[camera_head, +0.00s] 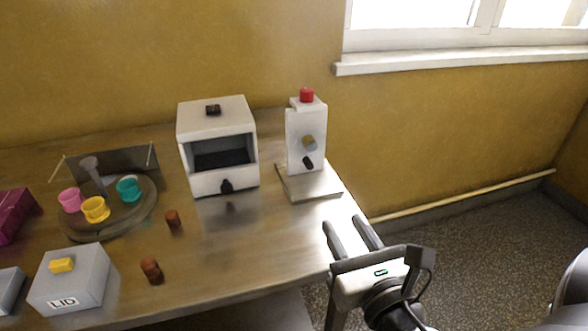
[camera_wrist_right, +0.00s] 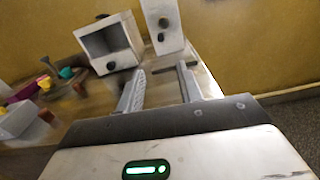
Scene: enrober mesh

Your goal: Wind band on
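A white upright unit (camera_head: 293,130) stands on a flat base plate (camera_head: 315,190) near the table's right end. It has a red knob (camera_head: 307,95) on top, a tan round knob (camera_head: 309,143) and a black knob (camera_head: 308,162) on its front. It also shows at the top of the right wrist view (camera_wrist_right: 160,22). No band can be made out. My right gripper (camera_head: 342,222) is open and empty, in front of and below this unit, by the table's right edge. In the right wrist view its parted fingers (camera_wrist_right: 160,70) point toward the unit. My left gripper is out of view.
An open-fronted white box (camera_head: 217,115) with black knobs stands left of the unit. Farther left are a round tray (camera_head: 125,222) with coloured cups, a grey box marked LID (camera_head: 85,275) and two brown pieces (camera_head: 173,219). The window wall lies behind.

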